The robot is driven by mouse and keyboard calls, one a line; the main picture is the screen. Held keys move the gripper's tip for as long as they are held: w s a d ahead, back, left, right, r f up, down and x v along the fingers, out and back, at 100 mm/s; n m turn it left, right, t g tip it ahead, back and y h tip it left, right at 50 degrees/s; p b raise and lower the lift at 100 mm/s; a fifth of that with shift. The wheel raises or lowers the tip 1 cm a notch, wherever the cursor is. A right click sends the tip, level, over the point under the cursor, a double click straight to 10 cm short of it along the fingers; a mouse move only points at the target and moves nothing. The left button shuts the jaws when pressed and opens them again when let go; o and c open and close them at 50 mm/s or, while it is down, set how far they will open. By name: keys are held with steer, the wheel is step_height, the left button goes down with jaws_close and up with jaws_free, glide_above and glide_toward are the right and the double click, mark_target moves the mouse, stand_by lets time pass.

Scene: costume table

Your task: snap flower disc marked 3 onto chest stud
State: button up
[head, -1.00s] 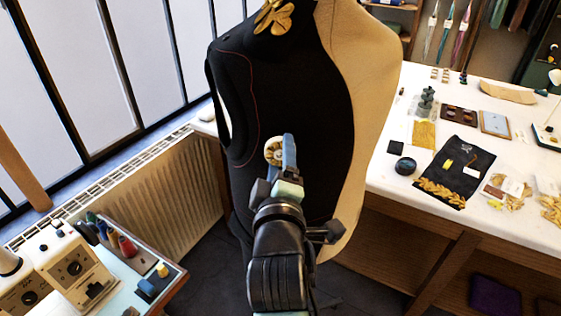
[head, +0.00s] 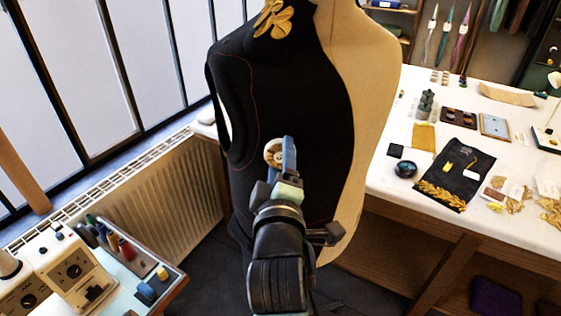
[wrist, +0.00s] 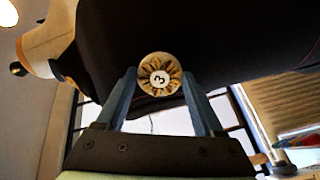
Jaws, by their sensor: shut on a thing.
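The flower disc marked 3 (wrist: 160,74) is round, with gold petals around a white centre bearing a black 3. It shows between the tips of my gripper (wrist: 158,84) in the wrist view, and my gripper is shut on it. In the head view the disc (head: 274,152) shows beside the blue finger, in front of the black torso of the dress form (head: 305,95). I cannot tell whether the disc touches the cloth. The chest stud is not visible in either view.
A gold leaf ornament (head: 274,20) sits on the form's shoulder. A white worktable (head: 460,225) with craft pieces stands at right. A radiator (head: 170,195) runs below the window at left. A small bench with tools (head: 120,250) stands at lower left.

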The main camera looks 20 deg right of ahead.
steer(key=shift+w+d, duration=0.15)
steer(key=shift+w, duration=0.25)
stand_by(0.3)
steer(key=o, duration=1.3)
steer(key=shift+c, duration=0.2)
steer(key=shift+s, duration=0.1)
steer(key=p+v, duration=0.1)
steer(key=v, duration=0.6)
steer(key=shift+s, duration=0.4)
